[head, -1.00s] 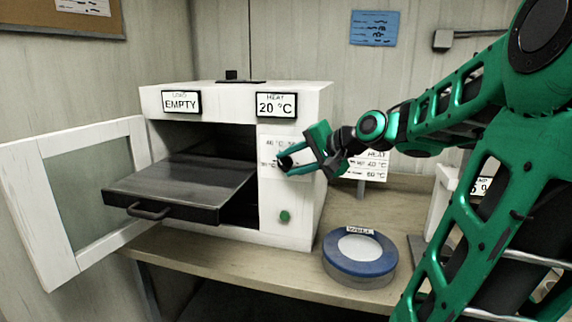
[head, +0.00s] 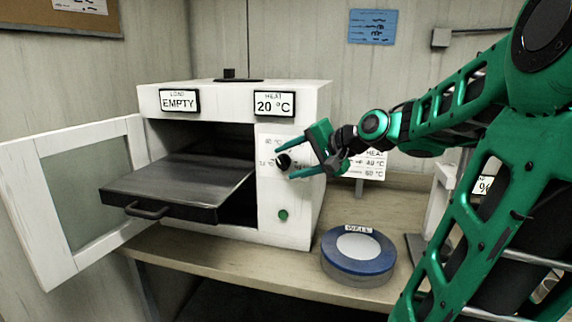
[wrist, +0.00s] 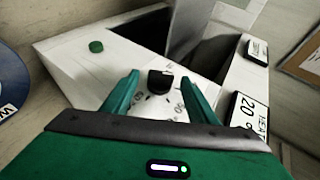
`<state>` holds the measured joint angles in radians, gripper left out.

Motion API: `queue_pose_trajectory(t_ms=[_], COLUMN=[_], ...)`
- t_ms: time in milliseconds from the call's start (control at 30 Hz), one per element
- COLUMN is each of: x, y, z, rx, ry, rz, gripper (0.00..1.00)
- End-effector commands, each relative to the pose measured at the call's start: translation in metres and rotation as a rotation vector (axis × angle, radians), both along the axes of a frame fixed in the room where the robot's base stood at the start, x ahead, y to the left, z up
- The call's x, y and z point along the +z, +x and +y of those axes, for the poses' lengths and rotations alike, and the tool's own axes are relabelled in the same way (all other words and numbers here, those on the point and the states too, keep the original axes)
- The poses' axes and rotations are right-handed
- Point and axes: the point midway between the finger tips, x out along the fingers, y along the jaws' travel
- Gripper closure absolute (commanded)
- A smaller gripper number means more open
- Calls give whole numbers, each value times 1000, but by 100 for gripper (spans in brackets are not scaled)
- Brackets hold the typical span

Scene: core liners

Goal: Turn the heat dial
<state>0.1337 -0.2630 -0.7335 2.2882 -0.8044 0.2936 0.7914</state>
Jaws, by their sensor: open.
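The heat dial (head: 283,161) is a small black knob on the white oven's front panel, under a display (head: 274,103) reading 20 °C. In the wrist view the dial (wrist: 160,80) stands between my gripper's (wrist: 154,88) two green fingers, with a gap on each side. In the head view my gripper (head: 301,160) is open at the panel, its fingers above and below the dial. Some markings around the dial are hidden or too small to read.
The oven door (head: 85,195) hangs open at left, and a dark tray (head: 180,182) is pulled out. A green button (head: 283,215) sits below the dial. A blue-rimmed round dish (head: 358,270) stands on the bench to the right. A second display (head: 179,101) reads EMPTY.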

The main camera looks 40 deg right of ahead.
Motion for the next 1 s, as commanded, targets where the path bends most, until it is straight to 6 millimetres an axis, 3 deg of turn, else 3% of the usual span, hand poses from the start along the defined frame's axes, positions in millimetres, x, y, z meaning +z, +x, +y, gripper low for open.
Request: queue_pose_trajectory(t_ms=[500, 700, 1000], x=[40, 45, 46], y=[-75, -86, -87], z=[-18, -20, -20], rx=[-4, -2, -2], ry=[-2, 0, 0], rz=[-2, 0, 1], gripper=[47, 47, 47])
